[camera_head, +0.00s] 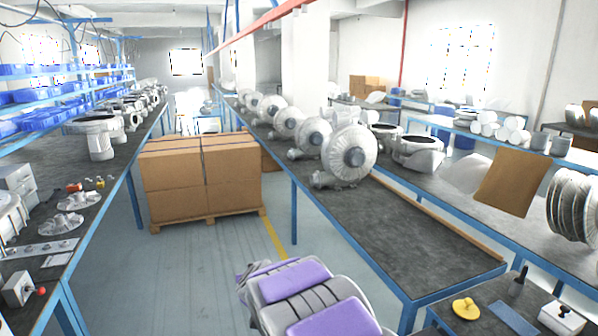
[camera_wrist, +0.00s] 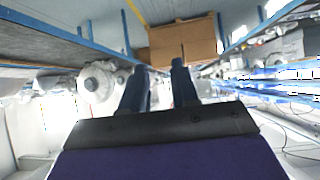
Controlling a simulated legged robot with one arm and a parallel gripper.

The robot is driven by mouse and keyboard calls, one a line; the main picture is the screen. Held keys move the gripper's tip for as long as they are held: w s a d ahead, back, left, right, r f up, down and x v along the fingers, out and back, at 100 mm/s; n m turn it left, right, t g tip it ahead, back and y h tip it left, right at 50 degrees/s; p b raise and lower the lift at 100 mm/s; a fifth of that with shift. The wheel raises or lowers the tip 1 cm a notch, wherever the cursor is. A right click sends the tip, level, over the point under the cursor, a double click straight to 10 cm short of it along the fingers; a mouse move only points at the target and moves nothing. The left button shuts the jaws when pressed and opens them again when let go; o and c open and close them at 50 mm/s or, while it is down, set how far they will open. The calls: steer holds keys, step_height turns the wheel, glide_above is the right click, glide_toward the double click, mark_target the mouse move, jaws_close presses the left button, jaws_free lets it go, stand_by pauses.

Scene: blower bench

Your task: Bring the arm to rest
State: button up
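My gripper (camera_wrist: 159,68) shows in the wrist view as two dark fingers with a clear gap between them. It is open, and nothing is held between the fingers. In the head view my purple and grey arm is folded at the bottom centre, over the aisle floor. The gripper's fingers cannot be made out there. The wrist view appears upside down, with the floor at the top.
A pallet of cardboard boxes (camera_head: 201,177) stands in the aisle ahead. A dark workbench (camera_head: 398,235) with a row of blowers (camera_head: 349,157) runs along the right. Another bench (camera_head: 84,180) is at left. Blue-grey floor (camera_head: 190,270) is clear between.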

steer(key=s+d+m+g+h, duration=0.1)
steer(key=s+d+g, duration=0.3)
steer(key=s, duration=1.2)
steer(key=s+d+r+m+g+h, duration=0.1)
steer(key=s+d+g, duration=0.3)
steer(key=s+d, duration=0.9)
steer(key=s+d+r+m+g+h, duration=0.1)
steer(key=s+d+g, duration=0.3)
steer(key=s, duration=1.7)
steer(key=d, duration=0.5)
steer(key=shift+d+r, duration=0.15)
steer(key=shift+d, duration=0.1)
